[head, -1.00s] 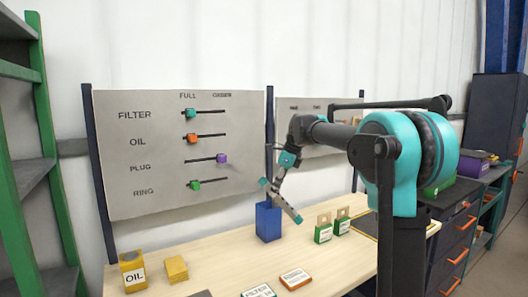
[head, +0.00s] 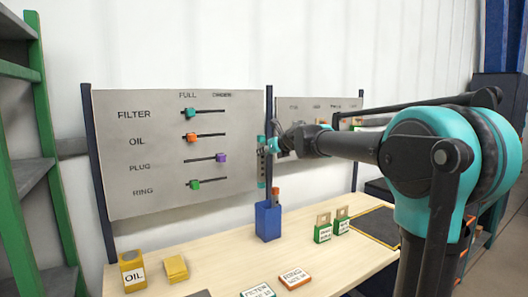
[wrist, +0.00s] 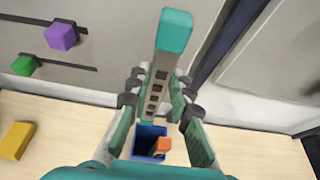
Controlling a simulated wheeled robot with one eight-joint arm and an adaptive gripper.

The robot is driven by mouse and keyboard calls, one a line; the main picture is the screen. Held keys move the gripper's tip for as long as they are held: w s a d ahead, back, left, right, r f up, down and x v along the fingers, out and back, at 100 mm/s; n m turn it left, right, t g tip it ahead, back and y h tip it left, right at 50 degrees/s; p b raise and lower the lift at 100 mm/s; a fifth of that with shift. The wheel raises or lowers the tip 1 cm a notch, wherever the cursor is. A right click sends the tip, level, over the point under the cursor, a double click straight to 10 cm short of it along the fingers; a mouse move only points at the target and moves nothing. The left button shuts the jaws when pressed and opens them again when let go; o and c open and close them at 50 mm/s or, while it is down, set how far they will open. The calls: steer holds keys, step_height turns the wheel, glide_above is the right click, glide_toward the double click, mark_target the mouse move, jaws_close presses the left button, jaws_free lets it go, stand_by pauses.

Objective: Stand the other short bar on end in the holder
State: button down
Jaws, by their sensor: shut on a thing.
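The held short bar (head: 262,163) is grey with holes and has teal ends. It is upright in the head view, its lower end above and slightly left of the holder. My gripper (head: 273,148) is shut on its middle. In the wrist view my gripper (wrist: 156,98) has its fingers on both sides of the bar (wrist: 156,92). The blue holder (head: 268,224) stands on the bench and also shows in the wrist view (wrist: 139,150). Another bar, orange-tipped (head: 275,192), stands on end inside it, seen in the wrist view (wrist: 163,146).
A grey board with sliders (head: 180,150) stands behind the bench (head: 215,270). Two green tagged blocks (head: 322,232) are right of the holder. A yellow OIL can (head: 132,272), a yellow block (head: 176,268) and flat labelled boxes (head: 295,279) lie in front.

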mark_target(262, 186)
steer(key=shift+f, duration=7)
steer(key=c, duration=1.3)
jaws_free()
steer(key=v, duration=1.2)
steer(key=shift+s, duration=0.1)
